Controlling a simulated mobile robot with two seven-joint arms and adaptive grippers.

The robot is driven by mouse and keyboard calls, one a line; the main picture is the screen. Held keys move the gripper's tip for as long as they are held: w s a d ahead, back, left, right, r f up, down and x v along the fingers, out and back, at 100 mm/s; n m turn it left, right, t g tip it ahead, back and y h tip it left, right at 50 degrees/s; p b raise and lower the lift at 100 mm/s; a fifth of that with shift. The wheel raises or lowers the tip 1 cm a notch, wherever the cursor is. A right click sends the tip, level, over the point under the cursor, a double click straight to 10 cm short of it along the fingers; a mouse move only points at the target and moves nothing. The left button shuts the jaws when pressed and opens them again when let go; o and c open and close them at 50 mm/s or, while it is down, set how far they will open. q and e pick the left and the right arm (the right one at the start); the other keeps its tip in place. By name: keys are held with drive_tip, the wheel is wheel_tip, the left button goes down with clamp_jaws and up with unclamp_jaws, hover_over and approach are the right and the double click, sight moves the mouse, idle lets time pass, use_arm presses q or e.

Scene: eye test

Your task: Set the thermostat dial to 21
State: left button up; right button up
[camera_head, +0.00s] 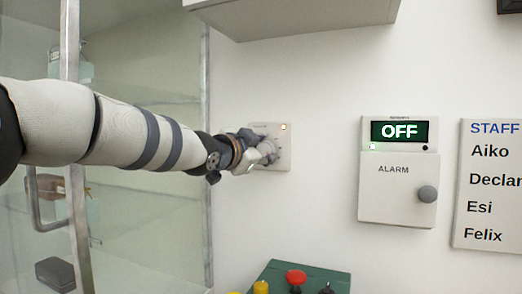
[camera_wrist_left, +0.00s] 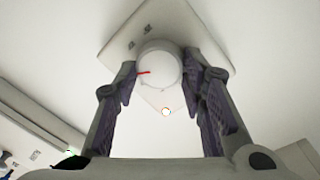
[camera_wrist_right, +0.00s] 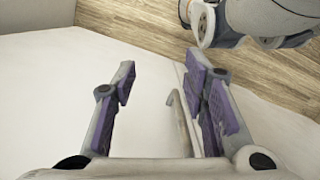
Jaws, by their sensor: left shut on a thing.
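The thermostat is a pale square plate (camera_head: 283,155) on the wall, with a small lit lamp at its upper right. Its round white dial (camera_wrist_left: 160,62) shows in the left wrist view, with a red pointer mark on its left side there. The plate's printed marks are too small to read. My left gripper (camera_head: 263,150) is at the plate and covers much of it in the head view. In the left wrist view its two fingers are shut on the dial from both sides. My right gripper (camera_wrist_right: 161,75) is open and empty, away from the thermostat.
Right of the thermostat hangs an alarm box (camera_head: 396,205) with an OFF display and a grey knob, then a staff sign (camera_head: 490,222). A glass cabinet (camera_head: 140,230) stands at left. A green box (camera_head: 273,276) with a red button is below. A cupboard (camera_head: 300,15) overhangs above.

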idle(0.4)
use_arm(q)
drive_tip(key=o, duration=1.2)
drive_tip(key=shift+c, duration=0.2)
drive_tip(key=v, duration=1.2)
drive_tip(key=shift+f, duration=0.1)
